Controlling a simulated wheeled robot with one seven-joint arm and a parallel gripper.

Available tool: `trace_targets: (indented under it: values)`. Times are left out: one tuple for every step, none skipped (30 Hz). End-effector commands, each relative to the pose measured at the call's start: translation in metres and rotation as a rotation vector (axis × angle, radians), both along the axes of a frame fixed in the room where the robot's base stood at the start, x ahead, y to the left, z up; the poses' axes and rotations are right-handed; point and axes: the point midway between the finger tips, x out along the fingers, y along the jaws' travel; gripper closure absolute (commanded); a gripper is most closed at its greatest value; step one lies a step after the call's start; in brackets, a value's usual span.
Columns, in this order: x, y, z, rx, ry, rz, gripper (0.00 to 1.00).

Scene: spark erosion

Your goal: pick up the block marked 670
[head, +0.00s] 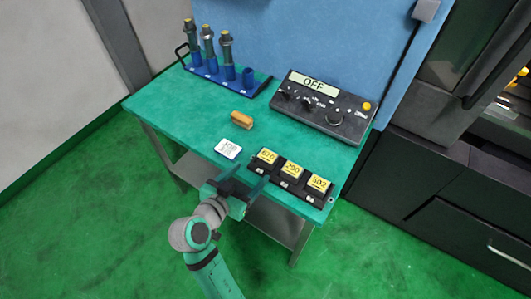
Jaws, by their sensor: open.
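Three blocks with yellow number labels sit in a row in a black holder (283,186) at the table's front right. The left block (267,156) has a small label that seems to read 670, though its first digit is hard to make out. The middle block (292,168) seems to read 250 or 290, and the right block (319,184) 502 or 302. My gripper (246,177) is open and empty at the table's front edge, left of and nearer than the left block. It does not appear to touch any block.
A white card (228,149) and a brown block or brush (242,120) lie on the green table (190,115). A blue rack (213,73) with several tool holders stands at the back left. A black control panel (322,107) marked OFF stands at the back right.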

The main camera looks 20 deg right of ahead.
Motion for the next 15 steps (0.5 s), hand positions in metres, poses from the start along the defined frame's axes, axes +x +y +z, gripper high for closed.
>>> trace_targets:
  values:
    - [0.002,-0.002,0.008,0.006,-0.013,-0.027,0.31]
    - [0.003,-0.003,0.010,0.011,-0.017,-0.042,0.31]
    - [0.003,-0.004,0.013,0.014,-0.023,-0.059,0.31]
    - [0.003,-0.006,0.015,0.016,-0.026,-0.069,0.31]
    - [0.003,-0.007,0.016,0.018,-0.027,-0.076,0.31]
    - [0.004,-0.009,0.016,0.020,-0.029,-0.084,0.31]
    - [0.005,-0.011,0.015,0.020,-0.029,-0.088,0.31]
    - [0.007,-0.014,0.014,0.020,-0.028,-0.090,0.31]
    - [0.010,-0.019,0.012,0.020,-0.028,-0.091,0.31]
    - [0.012,-0.022,0.010,0.021,-0.029,-0.092,0.31]
    - [0.015,-0.026,0.008,0.020,-0.028,-0.093,0.31]
    - [0.018,-0.031,0.006,0.020,-0.028,-0.093,0.31]
    - [0.021,-0.034,0.004,0.021,-0.029,-0.092,0.31]
    - [0.023,-0.037,0.003,0.020,-0.028,-0.091,0.31]
    - [0.026,-0.040,0.001,0.020,-0.029,-0.090,0.31]
